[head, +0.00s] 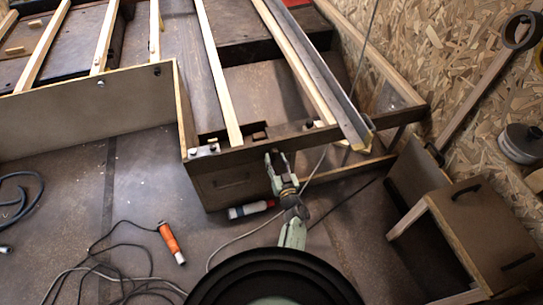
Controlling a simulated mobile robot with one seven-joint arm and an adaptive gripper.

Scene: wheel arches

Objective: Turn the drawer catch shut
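A dark drawer front (228,186) with a rectangular outline on its face closes the end of the wooden frame at the middle of the head view. My gripper (276,156) is at the right end of this front, just below the frame's top rail. Its fingers are small here, and I cannot tell whether they are open or shut on something. I cannot make out the drawer catch; my gripper may cover it. My arm reaches up to this place from the bottom of the view.
An orange tool (170,242) and loose cables (95,270) lie on the floor at the left. A red and white cylinder (250,209) lies below the drawer front. A wooden cabinet (480,235) stands at the right. Long slats (220,75) lie across the frame.

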